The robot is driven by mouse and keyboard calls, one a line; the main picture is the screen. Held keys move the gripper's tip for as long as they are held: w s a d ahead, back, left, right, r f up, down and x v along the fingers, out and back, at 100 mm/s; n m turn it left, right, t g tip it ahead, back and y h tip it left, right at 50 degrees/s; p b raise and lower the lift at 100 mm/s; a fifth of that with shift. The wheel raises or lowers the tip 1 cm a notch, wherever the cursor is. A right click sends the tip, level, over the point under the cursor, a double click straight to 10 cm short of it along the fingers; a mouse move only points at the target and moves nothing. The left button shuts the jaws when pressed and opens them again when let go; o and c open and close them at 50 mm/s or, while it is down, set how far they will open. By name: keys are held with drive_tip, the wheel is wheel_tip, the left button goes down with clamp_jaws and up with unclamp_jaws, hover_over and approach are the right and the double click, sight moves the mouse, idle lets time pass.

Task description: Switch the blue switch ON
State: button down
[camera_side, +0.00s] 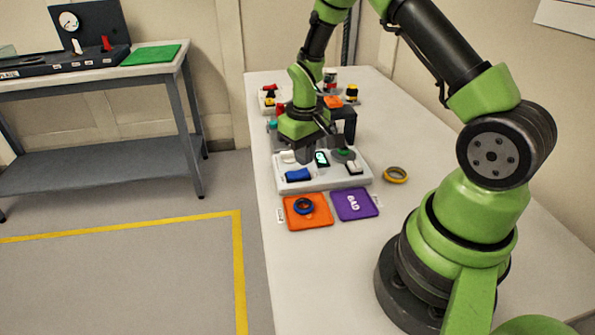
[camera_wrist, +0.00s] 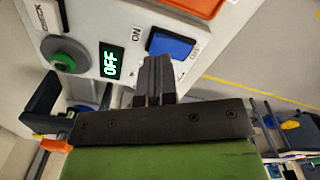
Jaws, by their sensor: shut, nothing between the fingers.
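The blue switch (camera_side: 298,174) is a rocker at the front left of a white panel (camera_side: 340,184). In the wrist view the blue switch (camera_wrist: 172,44) has an "ON" label on its left side, and the small display (camera_wrist: 111,62) reads OFF. The display also shows in the side view (camera_side: 321,158). My gripper (camera_side: 305,160) is above the panel, behind the switch. In the wrist view my gripper (camera_wrist: 157,60) is shut and empty, its tips overlapping the switch's near edge. I cannot tell whether they touch it.
A green button (camera_wrist: 66,56) is beside the display. In front of the panel are an orange pad (camera_side: 318,217) with a blue ring (camera_side: 304,206) and a purple pad (camera_side: 353,203) marked BAD. A yellow tape roll (camera_side: 396,175) lies to the right. Several objects crowd the table behind the panel.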

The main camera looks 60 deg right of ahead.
drive_tip(key=shift+f, duration=1.3)
idle(0.6)
drive_tip(key=shift+r, duration=3.55)
drive_tip(key=shift+r, duration=0.1)
wheel_tip(320, 180, up, 9)
drive_tip(key=t, duration=0.2)
hover_over(303, 171)
drive_tip(key=s+a, duration=0.2)
drive_tip(key=a, duration=0.2)
drive_tip(key=s+a+r+t+y, duration=0.1)
drive_tip(key=s+a+r+t, duration=0.1)
drive_tip(key=s+a+r, duration=0.2)
drive_tip(key=s+a+r+m+t+y, duration=0.1)
drive_tip(key=s+a+r+t, duration=0.2)
drive_tip(key=s+r, duration=0.4)
drive_tip(key=s+a, duration=0.1)
drive_tip(key=s, duration=0.2)
drive_tip(key=shift+s+a, duration=0.2)
drive_tip(key=shift+a, duration=0.2)
drive_tip(key=c, duration=1.8)
unclamp_jaws()
drive_tip(key=shift+c, duration=0.2)
